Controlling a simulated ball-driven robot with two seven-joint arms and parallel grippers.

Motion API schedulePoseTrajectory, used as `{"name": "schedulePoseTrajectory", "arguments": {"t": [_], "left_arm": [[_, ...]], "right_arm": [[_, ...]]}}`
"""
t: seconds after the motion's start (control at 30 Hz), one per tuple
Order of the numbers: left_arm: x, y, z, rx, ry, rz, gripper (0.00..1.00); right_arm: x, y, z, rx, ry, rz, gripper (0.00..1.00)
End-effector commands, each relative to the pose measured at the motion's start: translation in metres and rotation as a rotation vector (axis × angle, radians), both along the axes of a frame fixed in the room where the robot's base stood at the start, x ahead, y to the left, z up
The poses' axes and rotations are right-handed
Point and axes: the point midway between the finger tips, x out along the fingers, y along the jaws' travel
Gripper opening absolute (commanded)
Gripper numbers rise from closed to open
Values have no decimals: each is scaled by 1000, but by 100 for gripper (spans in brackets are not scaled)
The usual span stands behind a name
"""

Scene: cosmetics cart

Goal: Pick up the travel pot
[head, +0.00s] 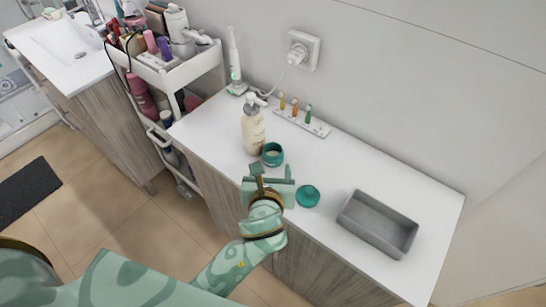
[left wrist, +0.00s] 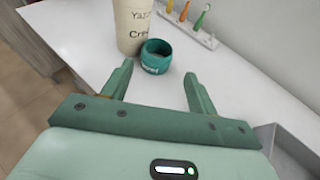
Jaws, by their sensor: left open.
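The travel pot is a small teal open-topped jar (head: 273,154) on the white counter, upright, just in front of a cream pump bottle (head: 254,130). In the left wrist view the pot (left wrist: 156,57) shows part of a white label and lies beyond the fingertips, roughly between them. A teal round disc, perhaps its lid (head: 307,196), lies flat on the counter. My left gripper (head: 272,171) is open and empty, short of the pot; its two fingers also frame the pot in the left wrist view (left wrist: 159,70). My right gripper is not in view.
A grey tray (head: 378,224) sits at the right of the counter. A rack of small coloured brushes (head: 302,121) and an electric toothbrush (head: 234,62) stand at the back by the wall. A loaded white cart (head: 178,75) stands to the left.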

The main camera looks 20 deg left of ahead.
Motion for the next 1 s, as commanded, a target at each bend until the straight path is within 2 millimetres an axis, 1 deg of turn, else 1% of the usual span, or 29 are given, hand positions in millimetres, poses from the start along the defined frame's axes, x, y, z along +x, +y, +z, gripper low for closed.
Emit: {"name": "schedulePoseTrajectory", "arguments": {"t": [0.03,0.1,0.33,0.5,0.6,0.7,0.87,1.0], "left_arm": [[10,3,-5,1,-1,2,59],[19,5,-10,-1,0,1,59],[37,10,-18,-2,1,2,59],[62,18,-31,-2,2,2,59],[72,20,-35,-2,2,1,59],[75,21,-35,-4,1,0,59],[75,21,-34,-4,1,0,59],[75,21,-35,-4,1,0,25]], "right_arm": [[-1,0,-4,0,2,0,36],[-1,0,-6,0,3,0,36],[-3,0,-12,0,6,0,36],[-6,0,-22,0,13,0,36],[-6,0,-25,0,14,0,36],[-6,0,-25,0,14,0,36],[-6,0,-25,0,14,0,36],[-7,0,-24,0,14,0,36]]}}
